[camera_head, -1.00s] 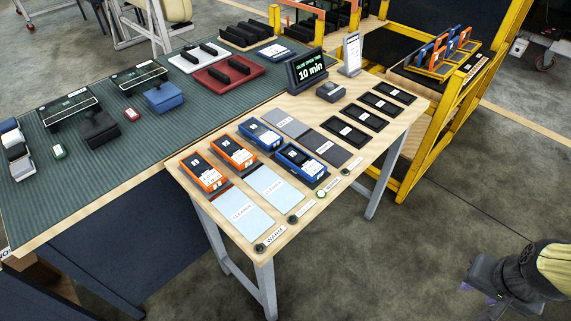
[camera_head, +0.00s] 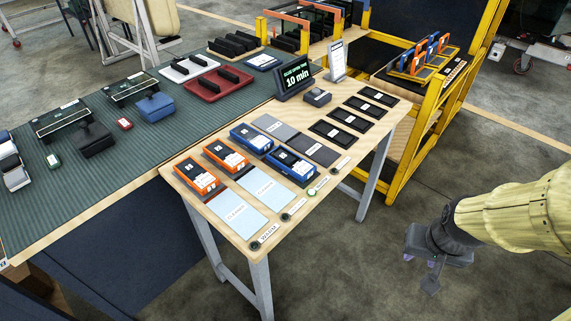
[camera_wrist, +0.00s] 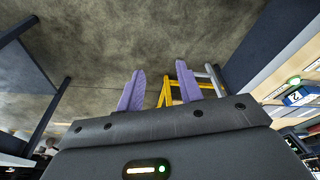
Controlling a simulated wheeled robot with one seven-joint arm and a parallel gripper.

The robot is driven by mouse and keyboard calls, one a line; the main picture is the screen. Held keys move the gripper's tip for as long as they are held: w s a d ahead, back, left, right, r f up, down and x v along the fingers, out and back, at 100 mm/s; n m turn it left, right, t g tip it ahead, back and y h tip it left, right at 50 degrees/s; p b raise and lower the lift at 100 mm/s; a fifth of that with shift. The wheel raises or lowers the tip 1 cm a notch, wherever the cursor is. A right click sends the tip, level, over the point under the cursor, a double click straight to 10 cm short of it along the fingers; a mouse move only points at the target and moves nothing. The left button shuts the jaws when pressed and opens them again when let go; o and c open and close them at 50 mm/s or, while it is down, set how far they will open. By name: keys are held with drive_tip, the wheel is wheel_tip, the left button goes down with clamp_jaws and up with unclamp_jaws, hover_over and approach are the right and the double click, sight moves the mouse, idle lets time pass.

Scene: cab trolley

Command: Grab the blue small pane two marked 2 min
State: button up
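Two blue panes lie on the small wooden table (camera_head: 247,238) in the head view. One blue pane (camera_head: 250,138) is farther back, and the other blue pane (camera_head: 292,166) is nearer the front edge, by a green-lit button (camera_head: 312,192). Their markings are too small to read, so I cannot tell which says 2 min. A blue piece (camera_wrist: 297,96) shows at the right of the wrist view. My gripper (camera_head: 420,272) hangs over the floor, right of the table and well apart from the panes. In the wrist view its two purple fingers (camera_wrist: 160,85) are spread and empty.
Two orange panes (camera_head: 212,167) lie left of the blue ones. Light blue cleaner sheets (camera_head: 237,211), dark pads (camera_head: 355,115) and a timer display reading 10 min (camera_head: 295,80) are also on the table. A yellow trolley (camera_head: 432,130) stands behind right. Floor between gripper and table is clear.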

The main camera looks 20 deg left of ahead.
drive_tip(key=shift+o, duration=0.2)
drive_tip(key=o, duration=0.3)
drive_tip(key=shift+w, duration=0.1)
drive_tip(key=o, duration=0.4)
drive_tip(key=shift+w+d, duration=0.1)
drive_tip(key=shift+w, duration=0.25)
drive_tip(key=shift+o, duration=1.3)
drive_tip(key=w+n+t+p, duration=0.2)
drive_tip(key=w+n, duration=0.1)
drive_tip(key=w, duration=0.4)
drive_tip(key=shift+w+a+t, duration=0.15)
drive_tip(key=shift+a+t, duration=0.15)
drive_tip(key=shift+a, duration=0.05)
drive_tip(key=w+a+n+t+y+p, duration=0.1)
drive_tip(key=w+a+n+y+p, duration=0.1)
drive_tip(key=w+a+n+y, duration=0.3)
drive_tip(key=w+a+n+t+y+p, duration=0.1)
drive_tip(key=w+a+n+y+p, duration=0.15)
drive_tip(key=a, duration=0.55)
drive_tip(key=a+n+y, duration=0.1)
drive_tip(key=s+a+r+n+g+y, duration=0.1)
drive_tip(key=a+y, duration=0.1)
drive_tip(key=a+r+n+g+y+p, duration=0.1)
drive_tip(key=a+y, duration=0.1)
drive_tip(key=shift+s+a+r+y, duration=0.15)
drive_tip(key=shift+s+y, duration=0.1)
drive_tip(key=shift+s, duration=0.05)
drive_tip(key=shift+a, duration=0.15)
